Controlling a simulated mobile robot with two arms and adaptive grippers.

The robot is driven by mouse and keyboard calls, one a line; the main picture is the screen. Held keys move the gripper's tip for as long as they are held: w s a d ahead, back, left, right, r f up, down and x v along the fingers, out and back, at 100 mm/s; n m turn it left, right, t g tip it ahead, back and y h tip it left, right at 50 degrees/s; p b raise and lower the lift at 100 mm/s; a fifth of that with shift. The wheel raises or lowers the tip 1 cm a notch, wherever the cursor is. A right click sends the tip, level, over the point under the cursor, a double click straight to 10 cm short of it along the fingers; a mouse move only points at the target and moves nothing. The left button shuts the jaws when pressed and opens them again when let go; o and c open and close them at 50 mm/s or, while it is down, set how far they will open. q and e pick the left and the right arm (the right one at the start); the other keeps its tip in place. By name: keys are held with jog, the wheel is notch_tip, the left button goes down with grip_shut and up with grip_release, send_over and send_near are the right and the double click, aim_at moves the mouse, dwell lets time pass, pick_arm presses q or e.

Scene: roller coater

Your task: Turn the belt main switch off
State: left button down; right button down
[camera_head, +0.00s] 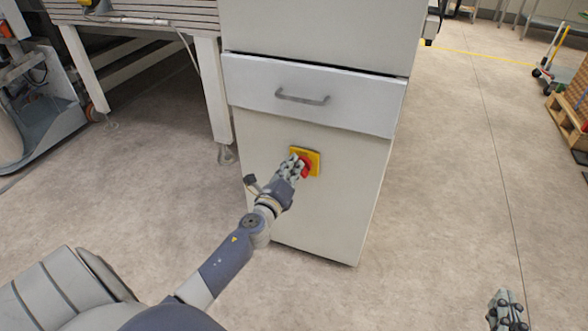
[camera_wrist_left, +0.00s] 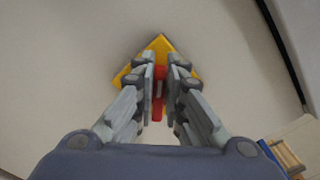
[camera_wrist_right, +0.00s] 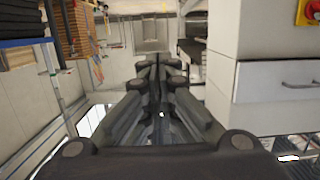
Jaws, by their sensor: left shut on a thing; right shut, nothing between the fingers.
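The belt main switch is a red rotary knob (camera_head: 305,167) on a yellow square plate (camera_head: 313,157), set on the front of a pale cabinet below its drawer. My left gripper (camera_head: 298,164) is at the knob, its fingers closed on it. In the left wrist view the red knob (camera_wrist_left: 159,80) shows between the two fingers (camera_wrist_left: 160,85), with the yellow plate (camera_wrist_left: 160,47) behind. The fingers hide much of the knob, so its exact turn is hard to tell. My right gripper (camera_head: 507,308) is at the lower right, away from the cabinet, shut and empty; its closed fingers show in the right wrist view (camera_wrist_right: 160,75).
The cabinet (camera_head: 320,215) has a drawer with a grey handle (camera_head: 302,98) above the switch. A table with pale legs (camera_head: 215,90) stands to the left. Wooden pallets (camera_head: 570,110) are at the far right.

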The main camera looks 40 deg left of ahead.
pick_arm(q)
jog(key=shift+s+a+f+n+b, duration=0.15)
jog(key=shift+f+n, duration=0.2)
jog(key=shift+n, duration=1.2)
jog(key=shift+w+a+f+n+b, duration=0.15)
jog(key=shift+f+n, duration=0.2)
jog(key=shift+n, duration=1.25)
jog(key=shift+s+a+f+n+b, duration=0.15)
jog(key=shift+f+n, duration=0.2)
jog(key=shift+n, duration=1.2)
pick_arm(e)
jog(key=shift+w+a+r+t+y, duration=0.15)
jog(key=shift+r+t, duration=0.35)
jog(key=shift+r, duration=0.4)
jog(key=shift+w+a+r+t+y, duration=0.1)
jog(key=shift+a+r+t+y, duration=0.1)
jog(key=shift+r+t, duration=0.5)
jog(key=shift+w+a+r+t+y, duration=0.15)
jog(key=shift+r+t, duration=0.15)
jog(key=shift+r, duration=0.8)
jog(key=shift+s, duration=0.1)
pick_arm(q)
jog(key=c, duration=1.7)
grip_release()
jog(key=shift+o, duration=0.2)
jog(key=v, duration=1.2)
pick_arm(e)
jog(key=shift+f, duration=0.1)
